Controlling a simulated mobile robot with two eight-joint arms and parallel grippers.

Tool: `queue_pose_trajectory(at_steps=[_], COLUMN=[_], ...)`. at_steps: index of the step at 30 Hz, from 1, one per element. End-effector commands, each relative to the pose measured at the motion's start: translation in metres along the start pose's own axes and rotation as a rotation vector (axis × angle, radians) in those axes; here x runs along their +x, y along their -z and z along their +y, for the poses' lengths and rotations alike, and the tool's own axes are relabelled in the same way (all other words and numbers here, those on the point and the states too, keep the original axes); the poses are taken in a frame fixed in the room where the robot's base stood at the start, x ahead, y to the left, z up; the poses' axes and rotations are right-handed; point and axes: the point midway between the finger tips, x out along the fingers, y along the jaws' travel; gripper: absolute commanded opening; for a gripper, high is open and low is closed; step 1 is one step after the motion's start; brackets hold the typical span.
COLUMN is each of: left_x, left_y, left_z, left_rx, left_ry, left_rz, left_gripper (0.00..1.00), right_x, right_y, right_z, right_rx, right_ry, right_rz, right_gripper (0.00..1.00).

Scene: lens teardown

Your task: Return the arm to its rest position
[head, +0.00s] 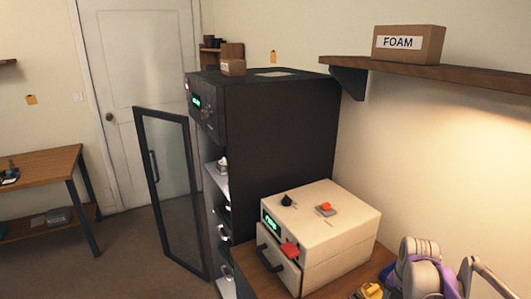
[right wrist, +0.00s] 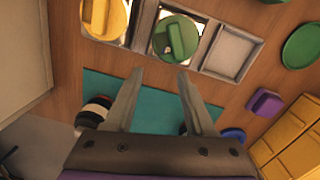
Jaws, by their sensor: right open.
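My right gripper (right wrist: 159,78) is in the right wrist view, its two grey fingers spread apart with nothing between them. It points over a wooden bench top, above a teal mat (right wrist: 105,88). In the head view, part of my purple and grey right arm (head: 425,270) shows at the bottom right, beside a beige box-shaped machine (head: 345,215); I cannot make out the fingertips there. My left arm and gripper are not in view.
A yellow round piece (right wrist: 104,18) and a green one (right wrist: 177,38) sit beside an empty grey tray (right wrist: 228,53). A purple block (right wrist: 264,103) and yellow bins (right wrist: 300,155) are at right. A dark cabinet (head: 285,130) has its glass door (head: 170,190) open. A shelf (head: 450,75) overhangs.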

Motion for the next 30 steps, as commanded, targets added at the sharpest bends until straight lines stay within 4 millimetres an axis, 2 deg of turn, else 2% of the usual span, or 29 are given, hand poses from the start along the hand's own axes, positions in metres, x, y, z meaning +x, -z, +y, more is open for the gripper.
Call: queue_pose_trajectory(at_steps=[1, 10, 16, 21, 24, 30], left_x=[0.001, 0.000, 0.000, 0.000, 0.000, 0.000], left_y=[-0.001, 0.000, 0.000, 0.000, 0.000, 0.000], left_z=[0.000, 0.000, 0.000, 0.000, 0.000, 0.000], left_rx=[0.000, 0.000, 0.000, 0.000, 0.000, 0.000], left_ry=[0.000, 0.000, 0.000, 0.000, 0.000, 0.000], left_rz=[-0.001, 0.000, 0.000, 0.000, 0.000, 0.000], left_gripper=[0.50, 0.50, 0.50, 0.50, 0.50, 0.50], right_x=[-0.006, -0.027, -0.026, -0.016, -0.008, 0.003], right_y=[0.016, 0.106, 0.165, 0.211, 0.232, 0.256], right_z=[0.001, 0.000, -0.012, -0.026, -0.034, -0.044], right_rx=[0.094, 0.818, 1.306, 1.713, 1.918, 2.174], right_ry=[-0.011, -0.136, -0.253, -0.349, -0.394, -0.440], right_rz=[-0.015, -0.068, -0.033, 0.051, 0.114, 0.214], right_gripper=[0.55, 0.55, 0.55, 0.55, 0.55, 0.55])
